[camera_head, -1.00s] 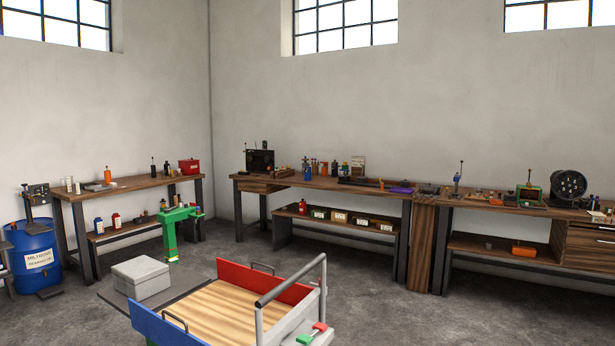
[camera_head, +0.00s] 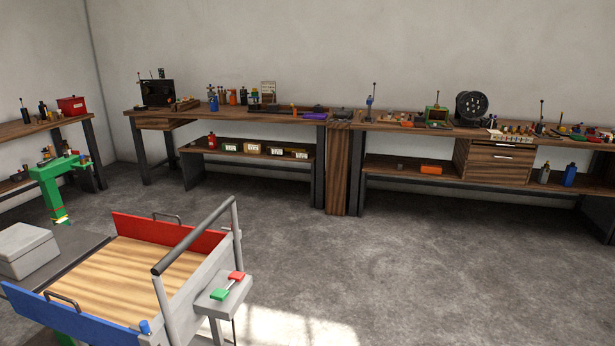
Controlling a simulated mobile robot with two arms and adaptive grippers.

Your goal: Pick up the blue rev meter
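No blue rev meter can be told for sure at this distance. A small blue device with an upright stem (camera_head: 370,104) stands on the right-hand workbench (camera_head: 400,126), near its left end. A small blue item (camera_head: 213,103) stands on the middle workbench (camera_head: 150,118) among bottles. A blue bottle-shaped item (camera_head: 569,175) stands on the lower right, under the right-hand workbench. All are far from the camera. Neither of my grippers is in view.
A cart with a wooden bed (camera_head: 110,280), red and blue sides and a grey handle stands in the near left. A grey box (camera_head: 25,251) and a green stand (camera_head: 48,185) are left of it. The grey floor (camera_head: 400,260) is open at centre and right.

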